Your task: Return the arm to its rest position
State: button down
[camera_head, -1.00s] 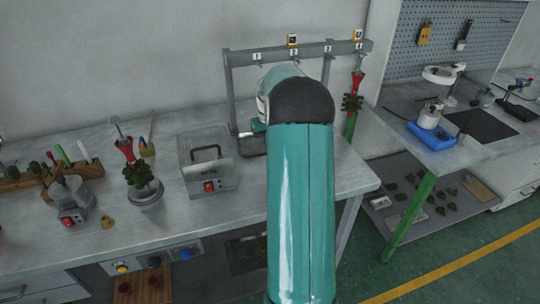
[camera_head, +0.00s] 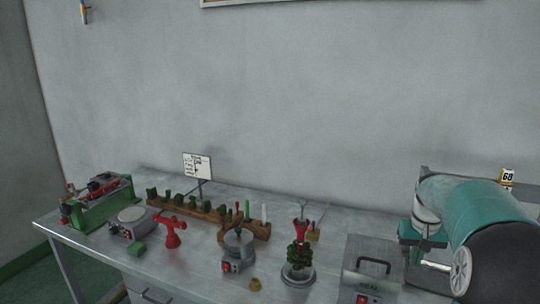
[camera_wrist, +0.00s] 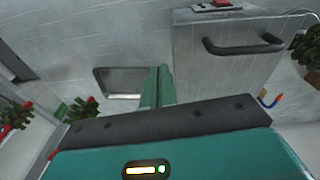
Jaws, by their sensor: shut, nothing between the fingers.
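My arm (camera_head: 480,225), teal with dark joints, shows folded at the right edge of the head view. Part of it is cut off by the frame. My gripper (camera_wrist: 159,78) shows in the wrist view with its two green fingers together and nothing between them. It is over the bench, beside a grey box with a black handle (camera_wrist: 228,65). A square metal tray or recess (camera_wrist: 120,82) lies left of the fingertips. In the head view the fingertips cannot be made out clearly.
The bench holds the grey handled box (camera_head: 372,270), a red tool over a green wax tree on a round base (camera_head: 298,272), a small pot heater (camera_head: 238,250), a wooden rack (camera_head: 200,208), a red stand (camera_head: 171,232) and a green machine (camera_head: 100,200).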

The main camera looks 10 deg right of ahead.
jog(key=s+a+r+n+t, duration=0.1)
jog(key=a+r, duration=0.2)
jog(key=a, duration=0.3)
jog(key=s+a+r, duration=0.2)
jog(key=a, duration=0.4)
jog(key=s+a+n+t, duration=0.3)
jog(key=s+a, duration=1.3)
jog(key=a, duration=0.3)
jog(key=shift+s+a+n+t+y, duration=0.25)
jog(key=shift+a+n+t+y, duration=0.05)
jog(key=shift+n+t+y, duration=0.1)
